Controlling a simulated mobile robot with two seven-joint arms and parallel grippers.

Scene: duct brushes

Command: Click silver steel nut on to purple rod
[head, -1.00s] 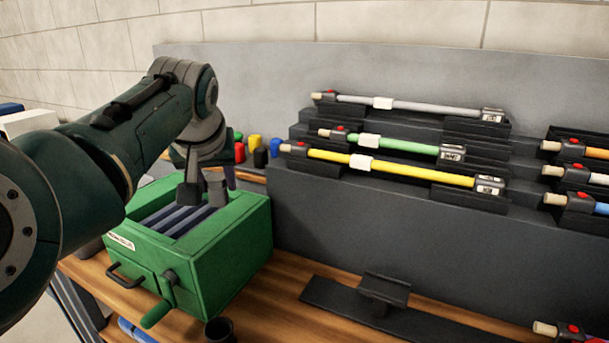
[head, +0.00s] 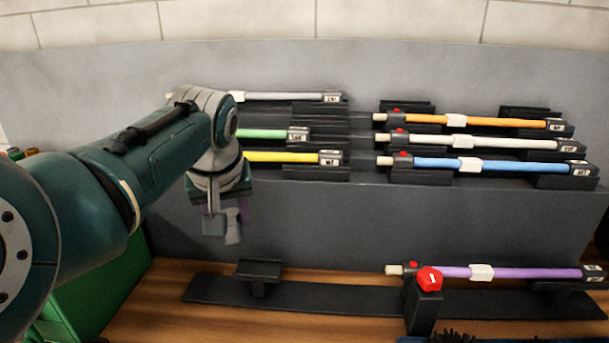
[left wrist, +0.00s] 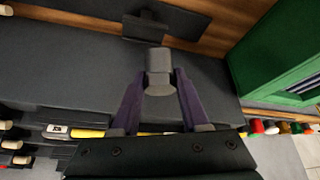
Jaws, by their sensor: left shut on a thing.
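The purple rod (head: 525,273) lies level on a low dark stand at the front right in the head view. It has a white collar and a pale tip (head: 393,269) at its left end. My left gripper (head: 222,226) hangs in the air left of that tip, in front of the grey wall. It is shut on a small grey piece, which looks like the silver steel nut (left wrist: 158,72); it shows between the purple fingers in the left wrist view. My fingers hide part of it in the head view. My right gripper is not in view.
A red knob on a black post (head: 429,280) stands in front of the rod's left part. Orange, white and blue rods (head: 440,163) rest on the stepped rack behind. A dark bracket (head: 259,272) stands below my gripper. The green box (head: 95,290) is at left.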

